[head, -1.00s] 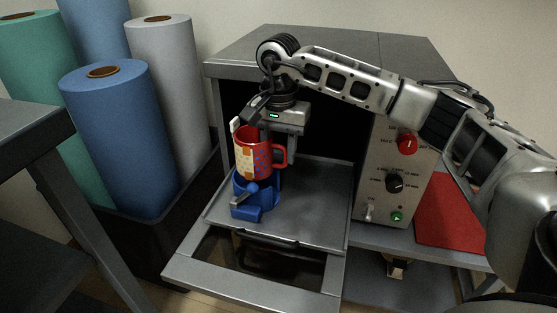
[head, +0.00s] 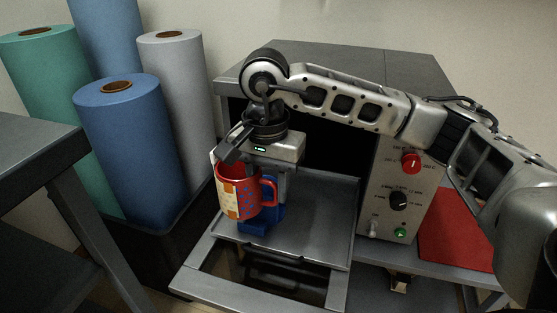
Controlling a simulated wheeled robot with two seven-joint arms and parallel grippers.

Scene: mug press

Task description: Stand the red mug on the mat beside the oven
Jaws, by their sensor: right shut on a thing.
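The red mug (head: 238,200) has a cream and orange patch and blue dots, and its handle points right. My right gripper (head: 247,168) is above it, pointing down and shut on the mug. The mug is upright, in front of and above the blue mug press (head: 262,223), hiding much of it. The press stands on the oven's pulled-out tray (head: 318,220). The red mat (head: 450,235) lies right of the oven (head: 330,55), partly hidden by my right arm. My left gripper is out of view.
The oven door (head: 255,292) is folded down in front. The control panel (head: 398,195) with knobs stands between the opening and the mat. Rolls of material (head: 122,145) stand in a dark bin at left, and a grey table (head: 35,140) is nearer. The visible mat is clear.

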